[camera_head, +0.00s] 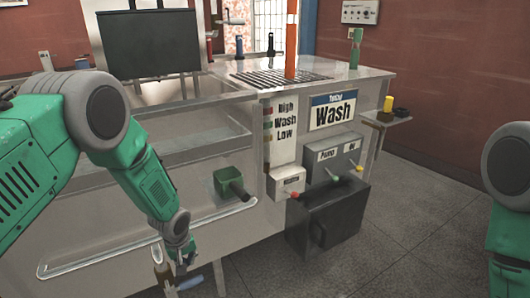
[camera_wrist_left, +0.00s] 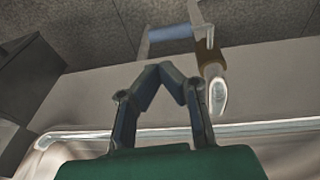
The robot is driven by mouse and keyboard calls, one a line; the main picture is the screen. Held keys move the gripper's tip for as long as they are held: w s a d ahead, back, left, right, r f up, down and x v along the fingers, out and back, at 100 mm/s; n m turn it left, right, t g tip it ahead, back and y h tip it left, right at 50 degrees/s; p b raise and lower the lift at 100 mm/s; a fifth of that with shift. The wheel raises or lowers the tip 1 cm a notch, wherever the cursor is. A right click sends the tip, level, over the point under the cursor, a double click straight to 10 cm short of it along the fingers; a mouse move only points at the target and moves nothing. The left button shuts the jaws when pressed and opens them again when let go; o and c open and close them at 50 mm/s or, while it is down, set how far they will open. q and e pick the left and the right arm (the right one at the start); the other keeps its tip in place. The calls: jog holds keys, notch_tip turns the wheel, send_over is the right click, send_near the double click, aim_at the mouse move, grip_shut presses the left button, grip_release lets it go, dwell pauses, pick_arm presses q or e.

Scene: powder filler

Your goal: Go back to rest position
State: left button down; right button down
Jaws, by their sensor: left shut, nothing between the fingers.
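My left gripper (camera_head: 183,262) hangs low in front of the machine's front side, at the lower middle of the head view. In the left wrist view its two fingers (camera_wrist_left: 165,72) come together at the tips and hold nothing. A metal bracket with a blue handle (camera_head: 190,284) and a brown part is close to the gripper. The same blue handle (camera_wrist_left: 170,32) shows beyond the fingertips in the wrist view, apart from them. Part of my right arm shows at the right edge of the head view, and its gripper is out of view.
A grey washing machine (camera_head: 385,73) with trays and a "Wash" sign (camera_head: 333,110) fills the middle. A black box (camera_head: 330,218) sits on the floor. The floor (camera_head: 440,190) at right is clear.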

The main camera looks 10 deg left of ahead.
pick_arm(q)
jog(key=s+d+f+m+g+h+p, duration=0.1)
jog(key=s+d+m, duration=0.1)
jog(key=s, duration=0.8)
jog(key=s+d+f+m+p, duration=0.1)
jog(key=s+f+m, duration=0.1)
jog(key=s, duration=0.8)
jog(key=s+r+m+p, duration=0.1)
jog(key=s+r+m, duration=0.3)
jog(key=s, duration=1)
jog(key=shift+s+a+r+g, duration=0.3)
jog(key=shift+a+r+g, duration=0.05)
jog(key=shift+r+g, duration=0.05)
jog(key=shift+w, duration=0.1)
